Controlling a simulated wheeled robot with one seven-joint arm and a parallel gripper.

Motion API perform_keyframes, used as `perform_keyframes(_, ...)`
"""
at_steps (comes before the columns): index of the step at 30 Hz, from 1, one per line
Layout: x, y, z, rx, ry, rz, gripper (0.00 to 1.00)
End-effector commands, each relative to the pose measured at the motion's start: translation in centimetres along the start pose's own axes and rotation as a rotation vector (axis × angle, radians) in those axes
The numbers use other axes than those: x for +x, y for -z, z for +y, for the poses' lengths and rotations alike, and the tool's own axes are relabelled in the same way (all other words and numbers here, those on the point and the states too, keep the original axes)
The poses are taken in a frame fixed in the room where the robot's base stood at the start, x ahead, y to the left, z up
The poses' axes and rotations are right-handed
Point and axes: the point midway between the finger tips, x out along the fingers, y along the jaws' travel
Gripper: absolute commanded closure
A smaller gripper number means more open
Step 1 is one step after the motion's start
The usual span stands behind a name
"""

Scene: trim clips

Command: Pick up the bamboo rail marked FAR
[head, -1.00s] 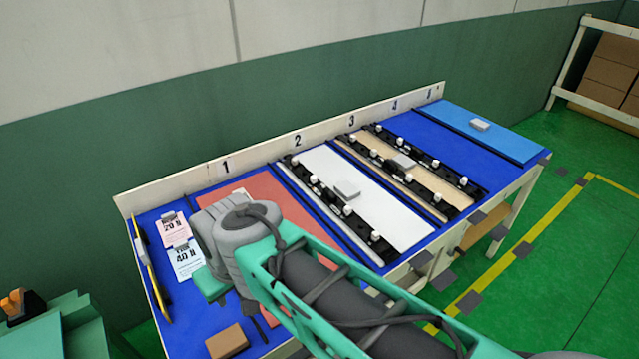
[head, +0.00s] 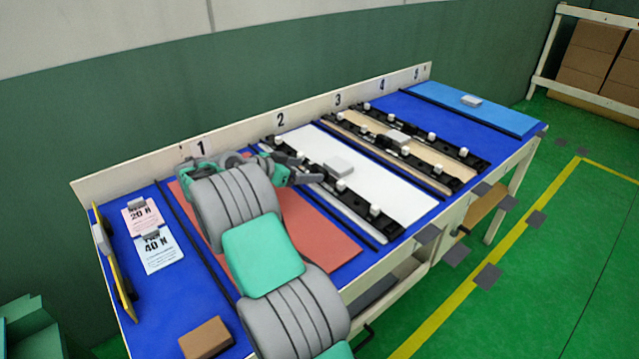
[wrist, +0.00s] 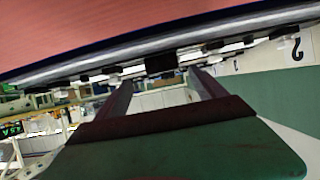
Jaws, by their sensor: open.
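A tan, bamboo-coloured panel (head: 430,157) lies in bay 3 of the blue bench, with dark strips carrying white clips along both long sides. The strip on its farther right side (head: 419,131) and the strip on its left side (head: 392,150) both show. I cannot read the word FAR on either. My gripper (head: 308,177) is over the red panel near the left strip of bay 2, well left of the bamboo panel. In the wrist view my gripper (wrist: 160,80) has two fingers apart with nothing between them; a dark strip with clips shows beyond.
The red panel (head: 320,235) is under my arm in bay 1. A white panel (head: 385,187) with a grey block fills bay 2. A blue panel (head: 490,108) is at the far right. Cards and a brown block (head: 205,338) lie left. A numbered back board (head: 245,133) runs behind.

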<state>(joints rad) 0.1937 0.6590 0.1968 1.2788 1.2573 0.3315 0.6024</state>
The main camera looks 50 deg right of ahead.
Motion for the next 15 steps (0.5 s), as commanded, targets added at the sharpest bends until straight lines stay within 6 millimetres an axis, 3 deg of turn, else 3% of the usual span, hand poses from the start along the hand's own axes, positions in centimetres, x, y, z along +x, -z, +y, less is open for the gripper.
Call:
perform_keyframes(12, 6.2, 0.3, -0.4, -0.004, -0.001, -0.003, 0.20)
perform_keyframes(15, 6.8, 0.3, -0.5, -0.004, 0.001, -0.004, 0.20)
